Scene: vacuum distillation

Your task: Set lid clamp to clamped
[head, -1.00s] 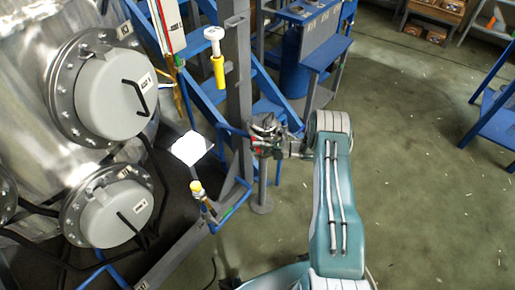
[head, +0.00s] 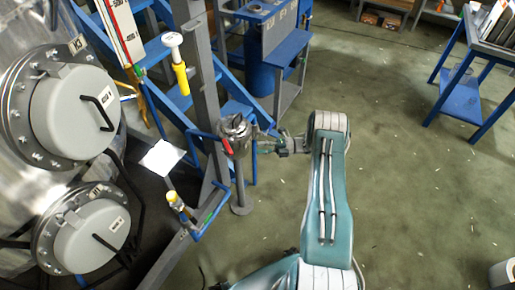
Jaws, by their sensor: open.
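A small metal pot with a lid (head: 235,130) stands on a grey post left of my arm. A red lever (head: 226,146) hangs down its near left side and looks like the lid clamp. I cannot tell its exact setting at this size. My gripper (head: 258,143) is just right of the pot, pointing left at it, with its fingers small and partly lost against the blue frame. It is open and holds nothing that I can see. I cannot tell whether it touches the pot.
Two grey round hatches (head: 75,112) with black handles are on the steel tank at left. A white-topped yellow tool (head: 177,65) and a white sheet (head: 162,157) are near the blue frame. A blue table (head: 460,85) stands at right. The floor between is clear.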

